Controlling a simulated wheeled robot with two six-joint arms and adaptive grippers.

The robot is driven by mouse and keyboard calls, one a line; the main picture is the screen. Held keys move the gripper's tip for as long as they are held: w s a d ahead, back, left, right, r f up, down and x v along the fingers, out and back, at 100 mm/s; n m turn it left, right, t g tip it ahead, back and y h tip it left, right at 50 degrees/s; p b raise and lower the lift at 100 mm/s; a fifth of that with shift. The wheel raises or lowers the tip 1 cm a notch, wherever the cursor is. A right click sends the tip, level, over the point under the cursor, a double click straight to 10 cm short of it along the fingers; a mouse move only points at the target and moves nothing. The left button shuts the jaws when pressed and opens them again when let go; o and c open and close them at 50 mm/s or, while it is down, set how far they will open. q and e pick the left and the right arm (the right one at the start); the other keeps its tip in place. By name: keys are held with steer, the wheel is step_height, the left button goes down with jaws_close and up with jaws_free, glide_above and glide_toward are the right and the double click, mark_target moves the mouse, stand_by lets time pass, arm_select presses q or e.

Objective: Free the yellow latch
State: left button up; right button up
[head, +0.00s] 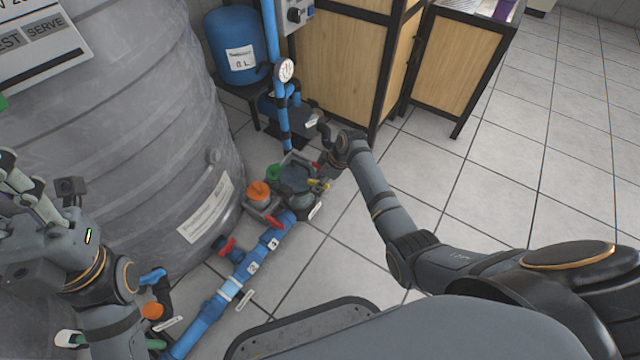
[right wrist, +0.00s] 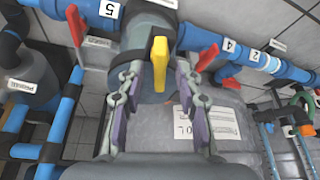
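The yellow latch (right wrist: 160,64) is an upright yellow tab on a dark grey round fitting in the right wrist view. My right gripper (right wrist: 160,85) is open, with one finger on each side of the latch and a visible gap to both. I cannot tell how deep the latch sits between the fingers. In the head view, the yellow latch (head: 320,185) shows small beside my right gripper (head: 324,168), low over the blue pipework. My left gripper (head: 15,190) is at the left edge by the grey tank, away from the latch; its fingertips are partly cut off.
Red handles (right wrist: 77,25) and (right wrist: 207,56) flank the latch on blue pipes (right wrist: 240,60). An orange cap (head: 258,191) sits left of the fitting. A large grey tank (head: 130,120) stands at left, wooden cabinets (head: 330,60) behind. The tiled floor (head: 520,150) at right is clear.

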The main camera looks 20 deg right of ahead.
jaws_close()
